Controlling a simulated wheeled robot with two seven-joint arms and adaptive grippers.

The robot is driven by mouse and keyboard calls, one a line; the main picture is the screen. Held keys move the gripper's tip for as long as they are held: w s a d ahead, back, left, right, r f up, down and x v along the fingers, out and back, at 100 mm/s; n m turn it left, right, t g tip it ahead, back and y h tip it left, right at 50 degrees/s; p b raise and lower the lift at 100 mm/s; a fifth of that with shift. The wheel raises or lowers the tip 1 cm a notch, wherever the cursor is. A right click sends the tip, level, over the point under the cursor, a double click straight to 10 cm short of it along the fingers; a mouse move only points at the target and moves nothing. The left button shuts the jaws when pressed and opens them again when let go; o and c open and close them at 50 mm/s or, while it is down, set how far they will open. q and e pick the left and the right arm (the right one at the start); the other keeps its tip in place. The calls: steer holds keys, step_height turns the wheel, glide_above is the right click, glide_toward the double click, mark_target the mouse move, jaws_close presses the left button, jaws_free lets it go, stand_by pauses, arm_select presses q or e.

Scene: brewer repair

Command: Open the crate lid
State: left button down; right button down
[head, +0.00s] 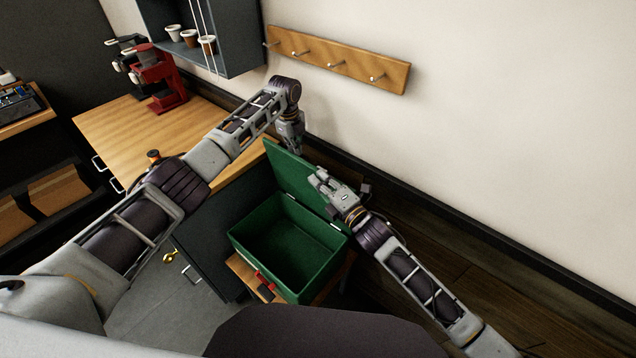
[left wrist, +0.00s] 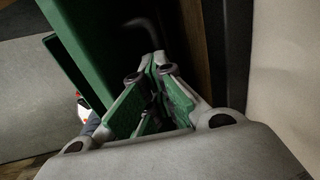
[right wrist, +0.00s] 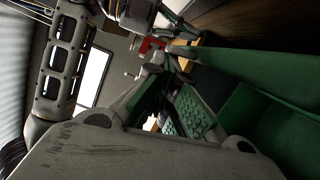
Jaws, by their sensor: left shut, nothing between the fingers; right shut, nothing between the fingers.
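The green crate (head: 325,232) stands with its mouth up and its inside looks empty. Its lid (head: 285,172) is open, standing roughly upright along the back edge. My left gripper (head: 298,150) is shut and empty at the lid's far side, its tips partly hidden by the lid. My right gripper (head: 319,175) is shut and empty close to the lid's right end; I cannot tell whether it touches. In the left wrist view, green panels of crate or lid (left wrist: 72,50) lie left of the fingers. In the right wrist view, a green panel (right wrist: 250,62) lies right of the fingers.
The crate rests on a small wooden stand (head: 240,268). A wooden counter (head: 120,125) with a red machine (head: 160,80) is at the left. A peg rail (head: 340,62) is on the white wall. Dark floor (head: 480,270) is open at the right.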

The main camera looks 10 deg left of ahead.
arm_select(q)
steer(key=shift+s+a+f, duration=0.25)
steer(key=shift+s+f, duration=0.05)
steer(key=shift+f, duration=0.3)
steer(key=shift+s+a+f, duration=0.25)
steer(key=shift+s+f, duration=0.05)
steer(key=shift+f, duration=0.25)
steer(key=c, duration=1.7)
jaws_free()
steer(key=shift+w, duration=0.15)
steer(key=shift+o, duration=0.2)
steer(key=shift+r, duration=0.15)
steer(key=shift+w+r, duration=0.15)
steer(key=shift+r, duration=0.4)
steer(key=shift+o, duration=0.7)
step_height(320, 180, up, 11)
steer(key=shift+s+r, duration=0.15)
steer(key=shift+s, duration=0.2)
